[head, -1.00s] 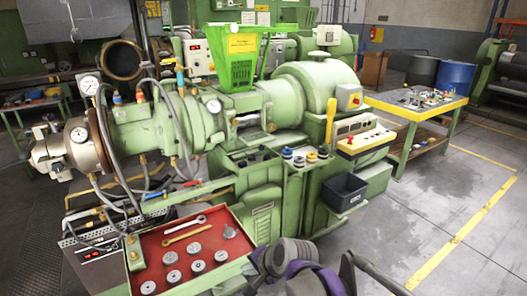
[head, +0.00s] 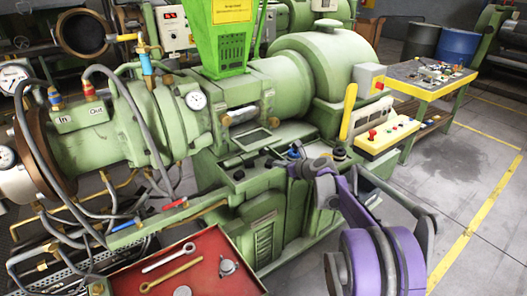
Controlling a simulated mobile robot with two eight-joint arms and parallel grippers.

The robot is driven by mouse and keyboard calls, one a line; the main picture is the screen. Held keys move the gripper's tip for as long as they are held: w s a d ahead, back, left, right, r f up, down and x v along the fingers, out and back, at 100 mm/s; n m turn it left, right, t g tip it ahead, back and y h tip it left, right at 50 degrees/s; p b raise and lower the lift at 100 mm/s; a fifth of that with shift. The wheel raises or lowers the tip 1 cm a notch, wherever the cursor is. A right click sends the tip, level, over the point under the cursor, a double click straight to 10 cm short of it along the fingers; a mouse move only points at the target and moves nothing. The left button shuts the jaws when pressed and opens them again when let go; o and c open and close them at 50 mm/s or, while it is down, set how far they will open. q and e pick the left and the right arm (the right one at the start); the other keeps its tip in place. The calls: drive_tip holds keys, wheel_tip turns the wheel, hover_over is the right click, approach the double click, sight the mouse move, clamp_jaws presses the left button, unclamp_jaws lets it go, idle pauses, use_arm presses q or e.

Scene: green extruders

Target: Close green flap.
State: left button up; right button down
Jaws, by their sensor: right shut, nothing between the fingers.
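The green extruder (head: 325,75) fills the middle of the head view, with a bright green hopper (head: 228,45) on top of its barrel. I cannot clearly tell which part is the green flap. A green-framed dark rectangular opening (head: 254,138) lies on the machine top below the barrel. My right gripper (head: 284,164) reaches in from the lower right on a purple and grey arm. It is shut and empty over the machine's top ledge, just right of and below the opening. Its small fingertips are hard to separate from the dark knobs there. My left gripper is out of view.
A yellow handle (head: 348,111) stands upright near my right gripper, beside a control box (head: 388,136) with a red knob. A red tray (head: 215,248) with wrenches and discs is at the lower left. Hoses and gauges crowd the left side. Open floor is at the right.

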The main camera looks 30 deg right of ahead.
sight(256, 144)
drive_tip(key=x, duration=0.6)
drive_tip(key=d+x, duration=0.1)
drive_tip(key=x, duration=0.3)
drive_tip(key=shift+w+r+p, duration=0.1)
drive_tip(key=shift+r+p, duration=0.1)
drive_tip(key=shift+p, duration=0.2)
